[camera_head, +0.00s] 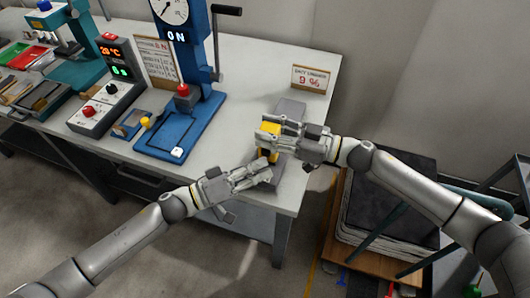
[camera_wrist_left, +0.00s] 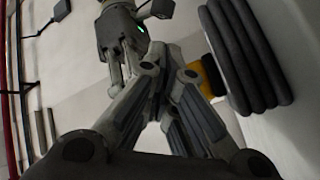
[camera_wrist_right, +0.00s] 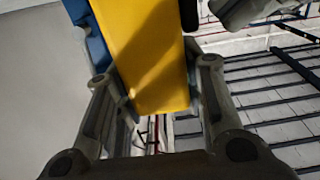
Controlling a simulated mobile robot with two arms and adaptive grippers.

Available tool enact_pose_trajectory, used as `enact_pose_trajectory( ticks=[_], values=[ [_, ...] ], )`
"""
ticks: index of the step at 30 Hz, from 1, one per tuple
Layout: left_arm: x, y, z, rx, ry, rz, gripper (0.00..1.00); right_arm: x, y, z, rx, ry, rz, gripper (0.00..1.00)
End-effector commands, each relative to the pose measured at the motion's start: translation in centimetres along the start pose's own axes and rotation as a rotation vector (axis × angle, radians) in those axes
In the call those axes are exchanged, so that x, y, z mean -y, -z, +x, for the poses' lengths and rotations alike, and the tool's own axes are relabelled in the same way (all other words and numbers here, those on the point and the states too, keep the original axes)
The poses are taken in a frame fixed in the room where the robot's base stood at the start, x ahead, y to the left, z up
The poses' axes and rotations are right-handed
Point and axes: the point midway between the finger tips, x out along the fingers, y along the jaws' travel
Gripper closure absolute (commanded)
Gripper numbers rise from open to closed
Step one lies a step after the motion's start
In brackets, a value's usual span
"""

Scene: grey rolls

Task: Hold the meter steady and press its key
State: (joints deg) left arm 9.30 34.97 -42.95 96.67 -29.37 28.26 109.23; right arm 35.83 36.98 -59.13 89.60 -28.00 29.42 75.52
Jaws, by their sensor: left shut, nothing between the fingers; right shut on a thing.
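The yellow meter (camera_head: 270,128) is at the table's right front corner, partly hidden by my right gripper (camera_head: 268,141). That gripper is shut on it; in the right wrist view the meter's yellow body (camera_wrist_right: 150,50) is between the fingers, with a blue part (camera_wrist_right: 88,35) beside it. My left gripper (camera_head: 266,172) is shut and empty, its fingertips just below the meter; I cannot tell if they touch anything. In the left wrist view, a bit of yellow (camera_wrist_left: 212,75) shows behind the closed fingers (camera_wrist_left: 165,62). The key cannot be made out.
A grey block (camera_head: 289,108) lies by the meter, and dark ribbed rolls (camera_wrist_left: 245,50) show close to my left fingers. A small sign (camera_head: 311,78) stands behind. A blue press (camera_head: 190,120) and a control box (camera_head: 105,100) stand to the left. The white table (camera_head: 235,130) is clear between.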

Motion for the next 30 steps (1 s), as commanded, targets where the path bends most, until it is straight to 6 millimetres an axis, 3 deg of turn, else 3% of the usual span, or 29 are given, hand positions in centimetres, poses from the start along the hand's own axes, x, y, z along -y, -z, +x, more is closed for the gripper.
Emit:
enact_pose_trajectory(
  ticks=[30],
  values=[
    [0.52,0.53,0.75,0.0,0.0,0.0,1.0,0.01,-0.02,-0.01,0.0,0.0,0.0,0.94]
  ],
)
